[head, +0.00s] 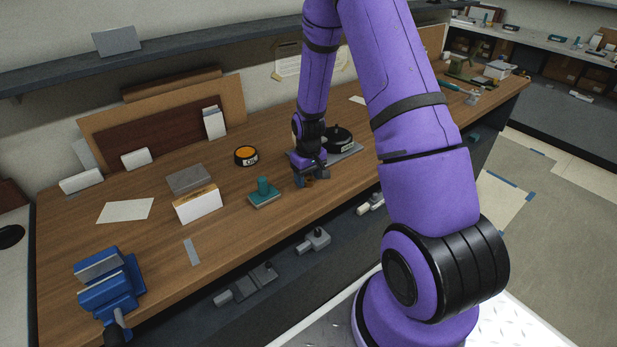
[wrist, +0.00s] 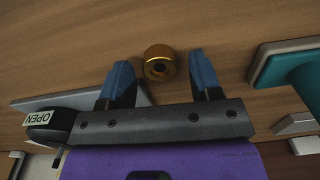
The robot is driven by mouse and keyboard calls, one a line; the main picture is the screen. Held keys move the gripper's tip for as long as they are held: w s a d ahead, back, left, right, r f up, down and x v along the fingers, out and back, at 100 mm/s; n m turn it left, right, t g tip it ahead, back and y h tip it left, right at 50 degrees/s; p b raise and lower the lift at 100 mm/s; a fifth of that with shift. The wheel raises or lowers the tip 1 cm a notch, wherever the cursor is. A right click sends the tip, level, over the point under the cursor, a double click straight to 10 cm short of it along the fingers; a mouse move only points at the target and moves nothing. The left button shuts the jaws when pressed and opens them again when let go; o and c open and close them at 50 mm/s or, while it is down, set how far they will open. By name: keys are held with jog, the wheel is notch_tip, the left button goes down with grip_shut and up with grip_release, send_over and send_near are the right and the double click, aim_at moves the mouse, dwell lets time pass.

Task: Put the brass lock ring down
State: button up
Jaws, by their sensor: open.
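The brass lock ring (wrist: 160,62) rests on the wooden bench top, its dark hole showing in the wrist view. In the head view the ring (head: 310,183) is a small brownish patch under my gripper, mostly hidden. My gripper (wrist: 159,72) is open, with a blue fingertip on each side of the ring. I see bare wood between the ring and each finger, so neither touches it. In the head view my gripper (head: 311,173) is low over the bench, near its front edge.
A teal-handled block (head: 264,193) is to the left. An orange-topped tin (head: 246,156), a box (head: 198,203) and a blue vise (head: 108,283) stand further left.

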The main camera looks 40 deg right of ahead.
notch_tip(320, 180, up, 12)
jog(key=s+a+r+t, duration=0.1)
jog(key=s+a+r, duration=0.3)
jog(key=r, duration=0.6)
jog(key=s+a+r+t, duration=0.1)
jog(key=s+a+r, duration=0.3)
jog(key=r, duration=0.5)
jog(key=s+a+r+t, duration=0.1)
jog(key=s+r, duration=0.3)
jog(key=s, duration=0.5)
jog(key=s+a+r+t, duration=0.2)
jog(key=s+a+r, duration=0.2)
jog(key=s, duration=0.5)
jog(key=shift+v, duration=0.75)
